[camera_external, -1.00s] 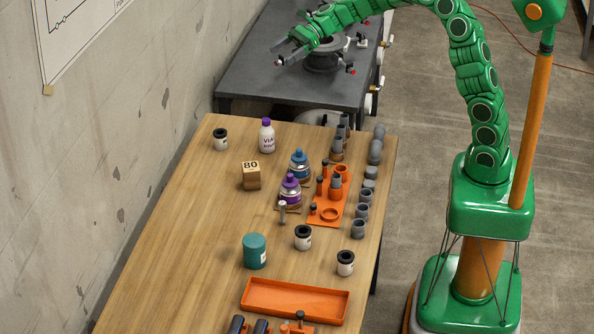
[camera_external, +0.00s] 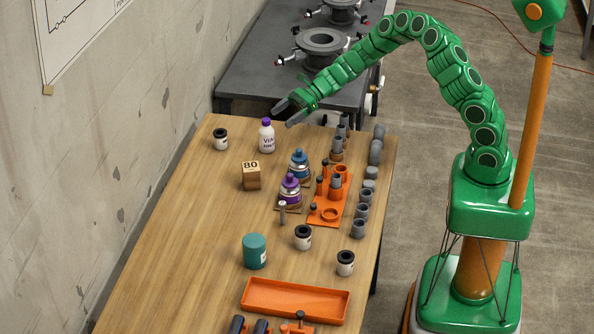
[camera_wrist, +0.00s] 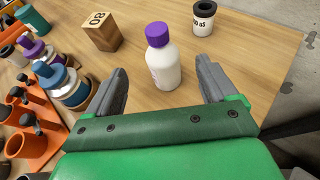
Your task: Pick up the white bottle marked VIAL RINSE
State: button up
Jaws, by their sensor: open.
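The white bottle (camera_external: 266,138) with a purple cap and dark lettering stands upright at the far end of the wooden table. In the wrist view the bottle (camera_wrist: 162,62) stands beyond and between my two fingers, with only part of its lettering showing. My gripper (camera_external: 283,115) is open and empty, just above and beyond the bottle in the external view. In the wrist view my gripper (camera_wrist: 162,85) has its fingers spread wide, one on each side of the bottle's outline, not visibly touching it.
A black-capped jar (camera_external: 220,139) stands left of the bottle, and a wooden block marked 80 (camera_external: 251,177) is nearer. Blue (camera_external: 299,166) and purple (camera_external: 290,190) flasks and grey pipe pieces (camera_external: 376,150) stand to the right. The wood between bottle, jar and block is bare.

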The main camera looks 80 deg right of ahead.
aim_at(266, 136)
notch_tip(266, 136, down, 4)
jog(key=shift+f, duration=0.1)
jog(key=shift+w+r+x, duration=0.1)
jog(key=shift+r+x, duration=0.1)
jog(key=shift+x, duration=1.05)
jog(key=shift+w+r+x, duration=0.1)
jog(key=shift+r+x, duration=0.1)
jog(key=shift+x, duration=1.1)
jog(key=shift+w+r+x, duration=0.1)
jog(key=shift+r+x, duration=0.05)
jog(key=shift+x, duration=1.1)
jog(key=shift+a, duration=0.15)
jog(key=c, duration=1.2)
